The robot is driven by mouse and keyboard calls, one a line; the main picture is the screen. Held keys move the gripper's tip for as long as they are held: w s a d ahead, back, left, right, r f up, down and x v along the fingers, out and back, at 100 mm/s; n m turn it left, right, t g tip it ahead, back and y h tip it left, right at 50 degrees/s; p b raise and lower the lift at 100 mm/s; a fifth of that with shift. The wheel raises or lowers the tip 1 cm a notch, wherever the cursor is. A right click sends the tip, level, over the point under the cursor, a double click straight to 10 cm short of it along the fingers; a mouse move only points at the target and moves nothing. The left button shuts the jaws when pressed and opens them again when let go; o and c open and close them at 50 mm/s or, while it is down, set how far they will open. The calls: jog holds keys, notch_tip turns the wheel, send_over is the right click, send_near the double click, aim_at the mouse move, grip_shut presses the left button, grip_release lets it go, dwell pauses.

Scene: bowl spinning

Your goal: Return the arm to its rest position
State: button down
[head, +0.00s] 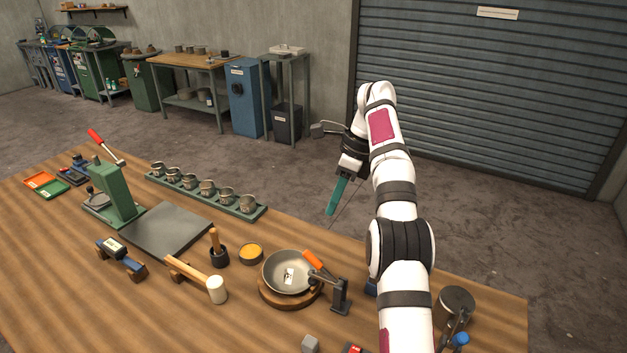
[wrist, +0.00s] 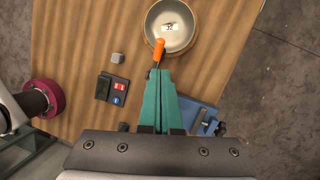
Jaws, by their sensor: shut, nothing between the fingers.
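My arm (head: 397,190) rises from the front right of the wooden table and bends over at the top. My gripper (head: 331,212) hangs down from it, with its teal fingers pointing down above the table's back edge. The fingers are together with nothing between them. In the wrist view my gripper (wrist: 160,74) shows its closed teal fingers pointing toward the grey bowl. The bowl (head: 290,272) sits on a round wooden base and has a white label inside. An orange-handled tool (head: 315,262) reaches over its right rim. The bowl also shows in the wrist view (wrist: 185,38).
A grey pot (head: 457,302) stands right of my arm. A mallet (head: 215,288), a yellow tin (head: 251,253) and a green press (head: 117,195) stand to the left. A row of small cups (head: 206,188) lines the back edge. The air around my gripper looks clear.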

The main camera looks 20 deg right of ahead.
jog(key=s+a+r+n+h, duration=0.1)
jog(key=s+a+r+n, duration=0.2)
jog(key=s+a+n, duration=0.35)
jog(key=s+a+r+n, duration=0.3)
jog(key=s, duration=0.6)
jog(key=s+a+f+n, duration=0.2)
jog(key=s+f+n, duration=0.3)
jog(key=s, duration=0.6)
jog(key=s+a+f+n, duration=0.2)
jog(key=s+f+n, duration=0.2)
jog(key=s, duration=0.8)
jog(key=shift+s+a+f+n+g+h, duration=0.15)
jog(key=shift+a+f+n+g+h, duration=0.25)
jog(key=shift+f, duration=0.45)
